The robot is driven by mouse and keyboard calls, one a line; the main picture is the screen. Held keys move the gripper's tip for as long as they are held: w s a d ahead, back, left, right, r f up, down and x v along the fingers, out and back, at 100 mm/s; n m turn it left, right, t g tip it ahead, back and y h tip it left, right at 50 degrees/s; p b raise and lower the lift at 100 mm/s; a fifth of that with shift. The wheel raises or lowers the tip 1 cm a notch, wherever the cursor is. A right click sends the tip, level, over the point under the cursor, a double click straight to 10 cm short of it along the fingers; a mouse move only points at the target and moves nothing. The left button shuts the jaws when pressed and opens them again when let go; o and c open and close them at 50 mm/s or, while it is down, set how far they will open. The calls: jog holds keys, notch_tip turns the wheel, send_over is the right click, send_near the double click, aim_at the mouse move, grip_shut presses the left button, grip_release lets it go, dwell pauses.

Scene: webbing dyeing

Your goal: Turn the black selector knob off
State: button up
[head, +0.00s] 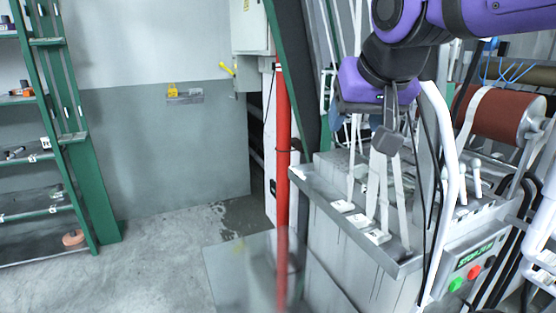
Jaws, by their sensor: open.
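A grey control box (462,268) with a lit green display is at the lower right in the head view. A green button (455,284) and a red button (474,272) are on its front. A small dark shape at the right end of this row (489,262) looks like the black selector knob; its setting is too small to tell. My gripper (380,112) hangs from the purple arm at the upper right, pointing down. It is open, above and to the left of the control box and well apart from it. Its fingertips are hard to separate from the straps behind.
White straps (372,188) run down to a metal ledge (400,258). White curved tubes (447,150) and black cables stand between my gripper and the box. A red roller (500,112) is at right, a red post (283,170) at centre. The floor at left (160,255) is clear.

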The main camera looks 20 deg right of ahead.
jog(key=s+d+f+n+g+y, duration=0.1)
jog(key=s+f+n, duration=0.1)
jog(key=s+f, duration=0.3)
jog(key=shift+s+f+n+g, duration=0.3)
jog(key=shift+s+f+n, duration=0.1)
jog(key=shift+f, duration=0.1)
jog(key=shift+s+d+f+n+g+y, duration=0.1)
jog(key=shift+s+f+n+g+y, duration=0.25)
jog(key=shift+s+f, duration=0.4)
jog(key=shift+w+f, duration=0.1)
dwell(0.4)
